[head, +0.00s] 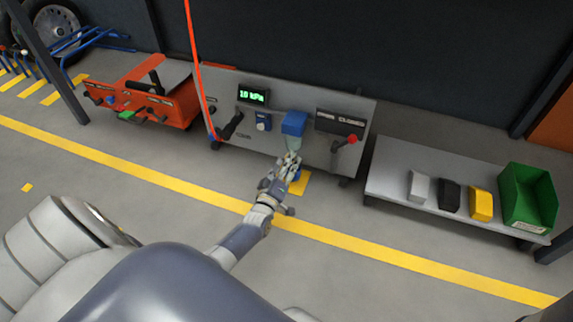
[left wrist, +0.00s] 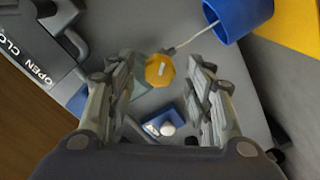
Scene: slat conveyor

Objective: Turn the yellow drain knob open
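The yellow drain knob (left wrist: 159,70) is a faceted disc with a pale bar on its face. It shows in the left wrist view in the gap between the two fingers of my left gripper (left wrist: 162,88). The fingers stand apart on either side of it, and I cannot tell whether either touches it. In the head view my left gripper (head: 290,165) is at the lower part of the grey panel (head: 222,92) and hides the knob. My right gripper is not in view.
A blue cup (left wrist: 237,15) is by a yellow floor patch (left wrist: 295,30). The panel carries a blue box (head: 293,122), a green display (head: 254,95) reading 10 kPa, and a red-knobbed lever (head: 346,141). A low bench (head: 390,180) with blocks and a green bin (head: 528,197) stands right.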

